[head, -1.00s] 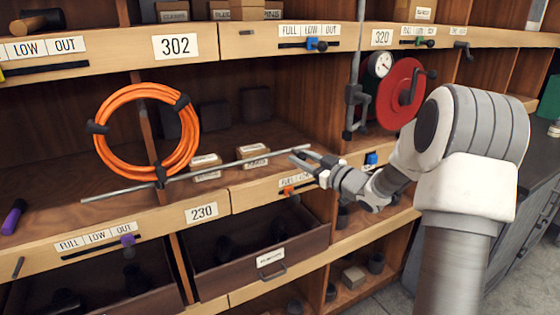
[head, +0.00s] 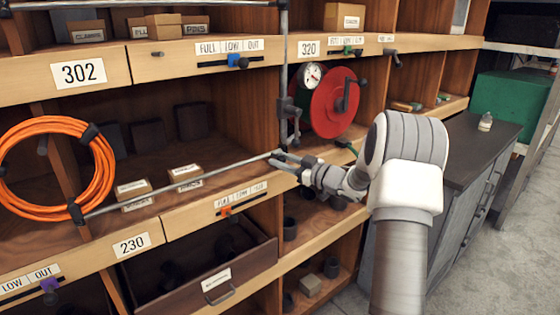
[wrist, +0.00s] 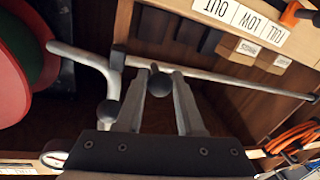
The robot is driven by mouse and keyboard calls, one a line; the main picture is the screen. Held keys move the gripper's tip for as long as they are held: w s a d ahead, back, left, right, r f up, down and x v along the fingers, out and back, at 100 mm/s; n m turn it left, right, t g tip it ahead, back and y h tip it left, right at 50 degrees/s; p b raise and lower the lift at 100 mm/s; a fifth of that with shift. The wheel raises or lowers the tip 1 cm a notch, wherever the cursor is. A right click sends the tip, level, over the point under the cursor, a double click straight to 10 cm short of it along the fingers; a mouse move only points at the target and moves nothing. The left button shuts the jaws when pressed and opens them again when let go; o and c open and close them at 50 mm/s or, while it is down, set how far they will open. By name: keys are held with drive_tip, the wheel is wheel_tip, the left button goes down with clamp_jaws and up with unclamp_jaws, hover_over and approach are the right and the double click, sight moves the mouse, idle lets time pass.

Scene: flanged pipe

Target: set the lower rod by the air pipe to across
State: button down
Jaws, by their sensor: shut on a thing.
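The lower rod (head: 235,166) is a long thin grey bar. It slants across the open bay in the head view, from beside the orange coil up to my gripper (head: 284,161). It also shows in the wrist view (wrist: 230,81). My gripper (wrist: 165,75) is shut on the rod close to its right end. A small dark ball shows by the fingertips. The upright grey pipe (head: 284,60), which I take for the air pipe, stands by the divider, its lower part close to the rod's right end. I cannot tell whether rod and pipe are joined.
An orange hose coil (head: 18,209) hangs at left. A red reel (head: 334,103) and a gauge (head: 311,76) are right of the pipe. Small boxes (head: 186,176) stand on the shelf behind the rod. An open drawer (head: 216,281) juts out below. Floor is clear at far right.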

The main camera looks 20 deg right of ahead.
drive_tip(key=shift+d+r, duration=0.2)
drive_tip(key=c, duration=0.5)
unclamp_jaws()
drive_tip(key=shift+w+d+f, duration=0.1)
drive_tip(key=shift+w, duration=0.05)
drive_tip(key=shift+c, duration=0.2)
drive_tip(key=shift+s+d+f, duration=0.1)
drive_tip(key=shift+s+d, duration=0.05)
drive_tip(key=shift+s, duration=0.35)
drive_tip(key=v, duration=1.6)
drive_tip(key=shift+s, duration=0.25)
